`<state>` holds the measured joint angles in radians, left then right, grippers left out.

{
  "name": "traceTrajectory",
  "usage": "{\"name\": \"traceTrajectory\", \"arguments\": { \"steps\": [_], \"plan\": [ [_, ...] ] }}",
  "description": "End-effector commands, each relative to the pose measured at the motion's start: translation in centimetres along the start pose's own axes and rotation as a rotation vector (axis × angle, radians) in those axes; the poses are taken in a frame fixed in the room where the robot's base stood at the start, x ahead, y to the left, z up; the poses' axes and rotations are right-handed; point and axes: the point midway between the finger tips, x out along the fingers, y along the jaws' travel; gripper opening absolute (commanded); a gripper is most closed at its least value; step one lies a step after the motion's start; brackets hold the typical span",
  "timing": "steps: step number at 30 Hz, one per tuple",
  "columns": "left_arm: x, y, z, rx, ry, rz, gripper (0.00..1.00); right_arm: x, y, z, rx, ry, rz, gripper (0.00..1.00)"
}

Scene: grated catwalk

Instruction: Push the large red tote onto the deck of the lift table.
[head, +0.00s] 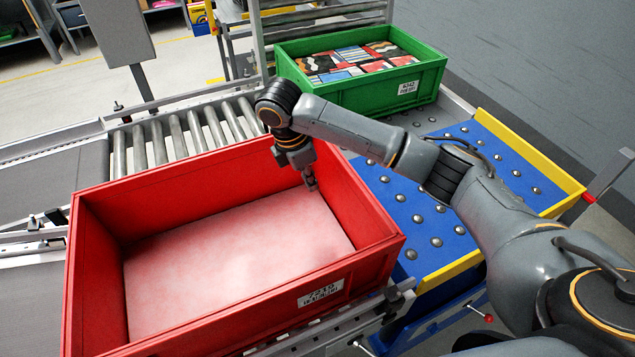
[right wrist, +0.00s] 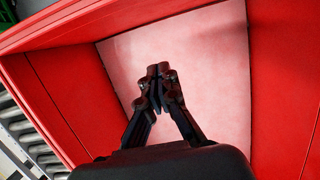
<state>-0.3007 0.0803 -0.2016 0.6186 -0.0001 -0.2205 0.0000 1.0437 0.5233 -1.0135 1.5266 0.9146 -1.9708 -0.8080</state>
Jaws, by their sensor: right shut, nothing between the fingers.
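The large red tote (head: 240,310) sits at the left, in front of the roller conveyor, open at the top. Its pale inside floor shows no contents, and a white label is on its near side. The lift table's blue deck (head: 437,205), with ball studs and yellow edges, lies to the right of the tote. My right gripper (head: 311,184) is shut and empty, pointing down inside the tote near its far right wall. The right wrist view shows the closed fingers (right wrist: 158,75) over the tote's floor; contact with a wall cannot be told. My left gripper is not in view.
A green tote (head: 365,98) with several colourful boxes stands behind the blue deck. Grey rollers (head: 185,135) run behind the red tote. A metal post (head: 257,40) rises at the rollers' right end. A red-tipped bar (head: 607,178) sticks out at the far right.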

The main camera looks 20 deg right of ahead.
Motion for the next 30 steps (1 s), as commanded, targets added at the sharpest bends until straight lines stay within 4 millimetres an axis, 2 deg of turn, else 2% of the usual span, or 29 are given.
{"name": "traceTrajectory", "arguments": {
  "steps": [12,15,18,30],
  "plan": [
    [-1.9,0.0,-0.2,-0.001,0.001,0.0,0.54,8.6,-0.2,0.1,0.0,-0.003,-0.005,0.0],
    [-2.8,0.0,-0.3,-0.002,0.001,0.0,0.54,8.5,0.0,2.1,0.003,-0.004,0.0,0.0],
    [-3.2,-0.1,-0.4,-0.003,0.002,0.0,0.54,8.8,-0.1,3.2,0.001,-0.003,0.0,0.0],
    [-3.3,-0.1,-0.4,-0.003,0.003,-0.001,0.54,9.3,-0.1,4.0,-0.001,-0.001,0.0,0.0]
  ]
}}
